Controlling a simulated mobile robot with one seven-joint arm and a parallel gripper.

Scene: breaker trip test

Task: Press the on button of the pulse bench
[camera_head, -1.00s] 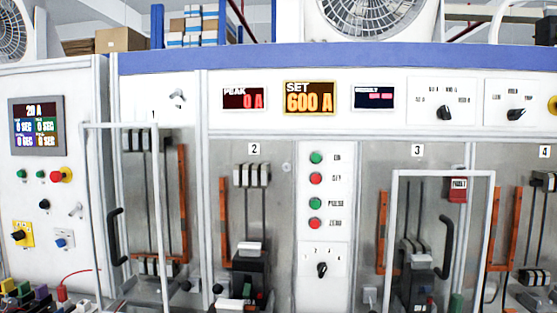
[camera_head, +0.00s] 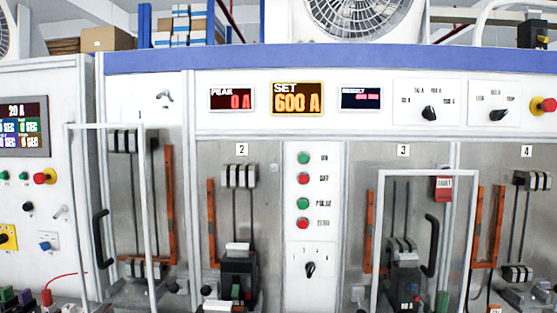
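The pulse bench (camera_head: 180,62) is a wide cabinet with a blue top edge, filling most of the view. Its white button panel (camera_head: 325,225) stands between bays 2 and 3. The green ON button (camera_head: 304,158) is at the top of the column. Below it are the red OFF button (camera_head: 303,179), the green PULSE button (camera_head: 303,203) and the red ZERO button (camera_head: 303,223). The SET display (camera_head: 297,99) reads 600 A and the PEAK display (camera_head: 231,100) reads 0 A. My gripper is not in view.
A second panel with a screen (camera_head: 24,126) and a red emergency knob (camera_head: 45,176) stands at the left. White-framed doors with black handles cover bay 1 (camera_head: 100,240) and bay 3 (camera_head: 431,245). A black rotary switch (camera_head: 310,269) sits below the buttons. No obstacle shows before the button panel.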

